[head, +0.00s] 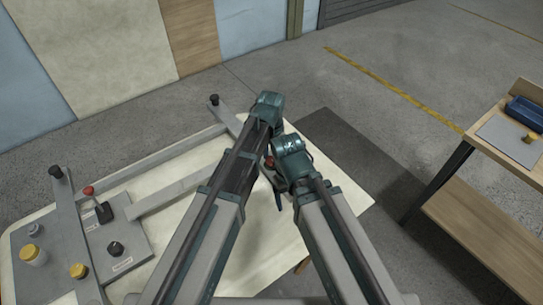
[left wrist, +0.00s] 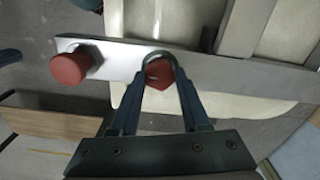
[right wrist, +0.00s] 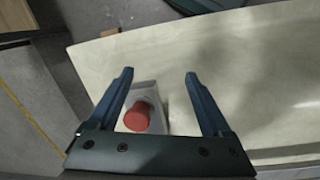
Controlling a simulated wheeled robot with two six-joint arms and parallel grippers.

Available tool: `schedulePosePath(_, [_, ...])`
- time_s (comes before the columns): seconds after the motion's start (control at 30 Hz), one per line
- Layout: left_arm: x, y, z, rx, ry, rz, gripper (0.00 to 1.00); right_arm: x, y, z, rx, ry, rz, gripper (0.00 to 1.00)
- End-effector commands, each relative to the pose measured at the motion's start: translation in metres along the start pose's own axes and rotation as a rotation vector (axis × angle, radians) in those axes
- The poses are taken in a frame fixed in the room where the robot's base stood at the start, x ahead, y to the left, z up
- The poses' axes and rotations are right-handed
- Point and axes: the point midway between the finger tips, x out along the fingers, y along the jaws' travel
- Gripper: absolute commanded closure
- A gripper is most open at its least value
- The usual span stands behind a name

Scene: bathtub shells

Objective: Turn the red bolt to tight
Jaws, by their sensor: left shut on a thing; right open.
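A red bolt head (left wrist: 159,76) with angular sides sits at a grey bar in the left wrist view. My left gripper (left wrist: 158,60) is shut on it, with a fingertip on each side. A second red round head (left wrist: 72,67) stands on the end of the same bar, apart from the fingers. My right gripper (right wrist: 160,75) is open and empty. A red head (right wrist: 137,118) on a pale plate shows between its fingers, near the left one and apart from it. In the head view a red head (head: 269,162) shows between my arms, which hide most of the work area.
A pale table (head: 262,265) carries grey bars (head: 175,190). At its left are a lever with a red knob (head: 88,190), a black knob (head: 115,248) and yellow-capped parts (head: 31,252). A wooden bench (head: 500,150) with a blue bin (head: 525,112) stands at right.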

Motion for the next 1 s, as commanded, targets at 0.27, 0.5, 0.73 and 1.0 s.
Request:
schedulePosePath(0.27, [0.000, 0.000, 0.000, 0.002, 0.000, 0.000, 0.43, 0.000, 0.000, 0.000, 0.000, 0.000, 0.000, 0.17])
schedulePosePath(0.5, [0.000, 0.000, 0.000, 0.001, 0.000, 0.000, 0.24, 0.000, 0.000, 0.000, 0.000, 0.000, 0.000, 0.17])
schedulePosePath(0.73, [-0.002, 0.000, 0.000, 0.000, 0.000, 0.000, 0.24, -0.002, 0.000, 0.000, 0.000, 0.000, 0.000, 0.17])
schedulePosePath(1.0, [-0.020, 0.000, 0.000, 0.000, 0.000, 0.000, 0.24, -0.020, 0.002, 0.001, 0.000, 0.000, 0.000, 0.17])
